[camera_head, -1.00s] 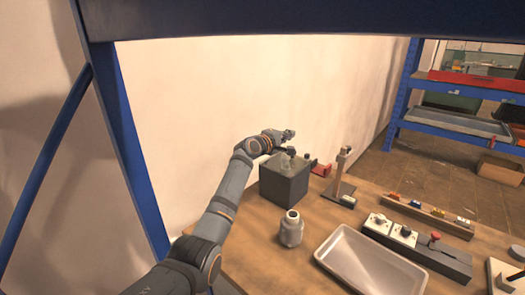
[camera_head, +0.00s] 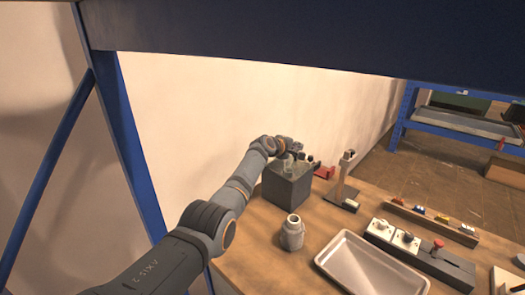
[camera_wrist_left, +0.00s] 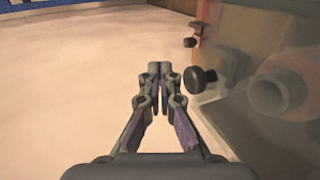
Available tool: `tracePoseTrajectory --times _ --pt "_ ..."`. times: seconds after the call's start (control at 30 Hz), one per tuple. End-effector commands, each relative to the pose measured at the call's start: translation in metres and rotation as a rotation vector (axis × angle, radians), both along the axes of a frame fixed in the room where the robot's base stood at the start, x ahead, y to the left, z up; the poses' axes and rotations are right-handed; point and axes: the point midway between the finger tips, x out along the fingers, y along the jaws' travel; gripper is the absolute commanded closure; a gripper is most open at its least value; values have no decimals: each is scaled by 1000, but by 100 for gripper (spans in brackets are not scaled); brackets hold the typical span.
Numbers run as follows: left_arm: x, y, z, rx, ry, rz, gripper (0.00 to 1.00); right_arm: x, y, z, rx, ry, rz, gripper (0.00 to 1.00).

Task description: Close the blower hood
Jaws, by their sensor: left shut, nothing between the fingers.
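The blower appears to be the dark grey box (camera_head: 287,187) at the back of the wooden table, near the wall. Small fittings stand on its top, partly hidden by my left wrist; I cannot tell the hood's angle in the head view. My left gripper (camera_wrist_left: 160,70) is shut and empty. In the left wrist view a black round knob (camera_wrist_left: 200,79) is just right of the fingers, apart from them. It is on a pale, see-through-looking panel (camera_wrist_left: 245,45), perhaps the hood. A short pale tube (camera_wrist_left: 277,95) shows beside it. My right gripper is out of view.
A grey metal jar (camera_head: 292,233) stands in front of the box. A metal tray (camera_head: 330,268) is to its right. A stand (camera_head: 343,185), a red piece (camera_head: 325,172) and a switch block (camera_head: 440,265) are farther right. A blue beam (camera_head: 300,45) crosses above.

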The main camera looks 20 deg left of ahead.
Motion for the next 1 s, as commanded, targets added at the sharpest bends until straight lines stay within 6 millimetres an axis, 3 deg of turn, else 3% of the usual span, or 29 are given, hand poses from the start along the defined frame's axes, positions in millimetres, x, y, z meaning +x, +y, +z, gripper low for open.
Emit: tracePoseTrajectory --times 0.57,0.77,1.0 --pt "-4 2 1 0 -1 -2 100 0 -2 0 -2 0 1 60" --pt "-22 9 7 2 -2 -1 100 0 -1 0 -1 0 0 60" --pt "-58 21 21 3 1 1 100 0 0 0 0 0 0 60"
